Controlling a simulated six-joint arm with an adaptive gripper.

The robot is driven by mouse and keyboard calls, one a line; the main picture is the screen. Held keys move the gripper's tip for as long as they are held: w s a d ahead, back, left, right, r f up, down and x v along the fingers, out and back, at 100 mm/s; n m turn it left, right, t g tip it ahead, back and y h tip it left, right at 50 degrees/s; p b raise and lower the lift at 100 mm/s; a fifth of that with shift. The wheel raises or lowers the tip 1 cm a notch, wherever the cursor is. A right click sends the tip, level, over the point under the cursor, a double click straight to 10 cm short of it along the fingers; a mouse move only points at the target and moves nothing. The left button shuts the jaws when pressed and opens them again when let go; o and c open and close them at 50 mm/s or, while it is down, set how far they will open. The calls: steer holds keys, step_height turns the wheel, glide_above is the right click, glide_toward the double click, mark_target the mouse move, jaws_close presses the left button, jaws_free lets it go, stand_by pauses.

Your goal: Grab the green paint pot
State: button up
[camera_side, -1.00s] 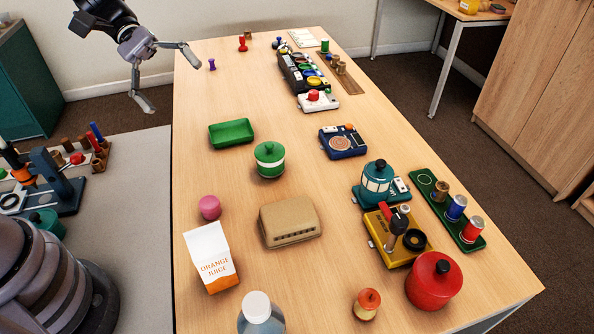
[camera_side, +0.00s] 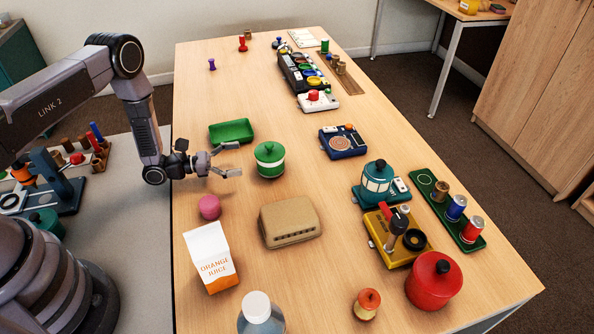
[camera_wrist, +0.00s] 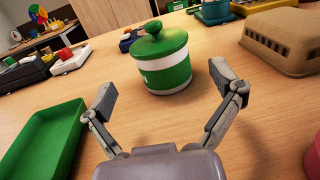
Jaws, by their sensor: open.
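The green paint pot (camera_side: 269,160) has a white band and a knobbed green lid. It stands upright on the table, right of the green tray. My gripper (camera_side: 233,159) is open and empty, low over the table just left of the pot. In the wrist view the pot (camera_wrist: 161,60) is straight ahead, beyond the open fingertips (camera_wrist: 164,82) and roughly centred between them. The fingers look apart from the pot.
A green tray (camera_side: 231,131) lies behind my gripper; it is at the left in the wrist view (camera_wrist: 45,145). A pink ball-like object (camera_side: 209,207), an orange juice carton (camera_side: 210,258) and a tan box (camera_side: 290,221) are nearer the camera.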

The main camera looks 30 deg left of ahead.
mark_target(279, 152)
steer(key=x, duration=0.5)
steer(key=shift+f+x, duration=0.2)
steer(key=shift+x, duration=1.1)
steer(key=shift+f+x, duration=0.15)
steer(key=shift+x, duration=1.2)
steer(key=shift+w+a, duration=0.1)
steer(key=c, duration=1.1)
steer(key=shift+r, duration=0.15)
